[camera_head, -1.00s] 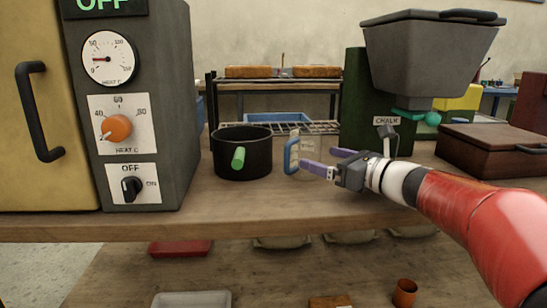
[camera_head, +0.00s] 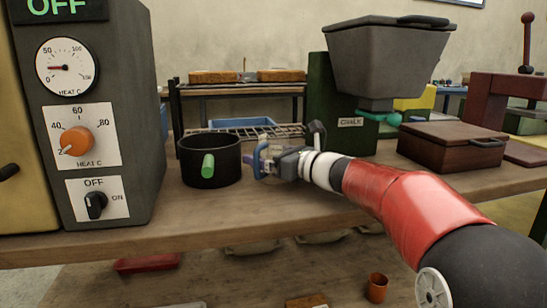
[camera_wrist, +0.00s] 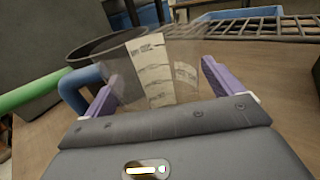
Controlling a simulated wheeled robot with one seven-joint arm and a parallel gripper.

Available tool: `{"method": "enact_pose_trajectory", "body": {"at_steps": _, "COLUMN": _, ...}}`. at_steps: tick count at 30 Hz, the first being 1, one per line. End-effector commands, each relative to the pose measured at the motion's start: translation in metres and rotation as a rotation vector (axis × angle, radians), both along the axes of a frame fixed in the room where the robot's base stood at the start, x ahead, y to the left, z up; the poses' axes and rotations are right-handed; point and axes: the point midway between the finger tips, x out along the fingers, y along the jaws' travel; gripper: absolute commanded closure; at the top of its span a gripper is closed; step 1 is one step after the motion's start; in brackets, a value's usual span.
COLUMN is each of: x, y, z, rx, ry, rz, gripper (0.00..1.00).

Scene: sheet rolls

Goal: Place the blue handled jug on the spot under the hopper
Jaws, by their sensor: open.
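The clear jug with a blue handle (camera_head: 257,161) stands on the bench right of the black pot, largely covered by my gripper in the head view. In the wrist view, the clear jug body (camera_wrist: 152,75) with a printed scale lies between my gripper's purple fingers, its blue handle outside the left finger. My gripper (camera_head: 265,160) is open around the jug; whether the fingers touch it I cannot tell. The grey hopper (camera_head: 386,67) stands behind to the right on a green stand labelled CHALK, with a teal outlet below. The spot beneath is not clearly visible.
A black pot (camera_head: 225,165) with a green handle (camera_head: 208,165) stands close left of the jug. A heater panel (camera_head: 95,120) stands further left. A wooden box (camera_head: 440,150) stands right of the hopper.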

Motion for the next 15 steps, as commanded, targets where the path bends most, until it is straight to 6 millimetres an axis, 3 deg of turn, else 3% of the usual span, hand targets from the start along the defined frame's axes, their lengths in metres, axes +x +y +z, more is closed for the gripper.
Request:
{"method": "enact_pose_trajectory", "body": {"at_steps": 3, "x": -0.0003, "y": -0.0001, "z": 0.0002, "rx": 0.0, "ry": 0.0, "rz": 0.0, "gripper": 0.09}}
{"method": "enact_pose_trajectory", "body": {"at_steps": 15, "x": -0.0006, "y": -0.0003, "z": 0.0007, "rx": 0.0, "ry": -0.001, "rz": 0.001, "gripper": 0.62}}
